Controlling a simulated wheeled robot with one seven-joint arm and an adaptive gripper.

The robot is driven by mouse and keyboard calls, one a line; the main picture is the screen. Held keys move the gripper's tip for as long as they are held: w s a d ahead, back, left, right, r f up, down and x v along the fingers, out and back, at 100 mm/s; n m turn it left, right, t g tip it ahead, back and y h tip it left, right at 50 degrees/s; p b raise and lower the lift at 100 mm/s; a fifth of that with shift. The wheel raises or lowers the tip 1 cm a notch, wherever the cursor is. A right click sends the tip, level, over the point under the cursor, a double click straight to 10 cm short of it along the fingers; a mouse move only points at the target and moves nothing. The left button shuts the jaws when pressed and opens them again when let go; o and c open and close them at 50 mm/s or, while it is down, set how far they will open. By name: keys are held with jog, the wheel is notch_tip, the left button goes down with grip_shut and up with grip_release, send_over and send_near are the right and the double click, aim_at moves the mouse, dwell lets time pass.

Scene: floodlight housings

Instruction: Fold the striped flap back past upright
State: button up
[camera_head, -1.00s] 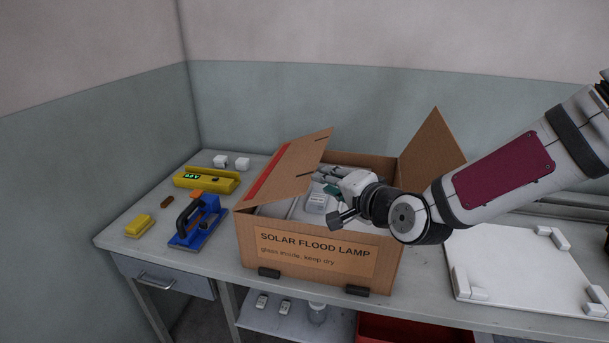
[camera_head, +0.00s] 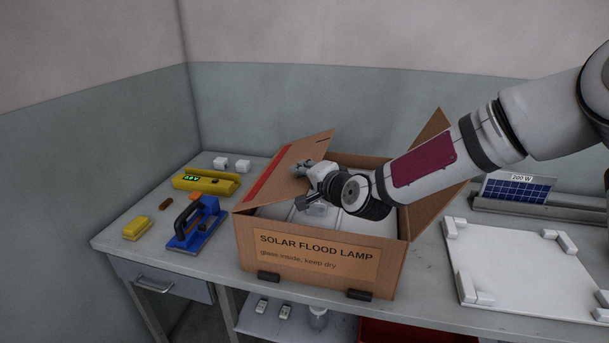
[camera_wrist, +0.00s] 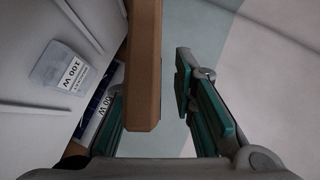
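The cardboard box (camera_head: 395,270) stands open on the bench. Its striped flap (camera_head: 290,172), with a red stripe along the left side, slants up and inward from the left wall over the opening. My gripper (camera_head: 304,186) is at the flap's free edge. In the wrist view my gripper (camera_wrist: 160,112) is open, with the flap (camera_wrist: 143,65) between its fingers. The left finger lies close to the flap, partly hidden by it; contact is unclear. A clear gap separates the flap from the right finger. A lamp labelled 100 W (camera_wrist: 62,68) lies inside the box.
The right flap (camera_head: 430,135) stands up behind my arm. Left of the box are a blue tool (camera_head: 198,225), a yellow device (camera_head: 205,183) and a yellow block (camera_head: 137,228). A white board (camera_head: 525,265) with corner blocks and a solar panel (camera_head: 515,188) are at right.

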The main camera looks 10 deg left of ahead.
grip_shut()
jog(key=shift+r, duration=0.1)
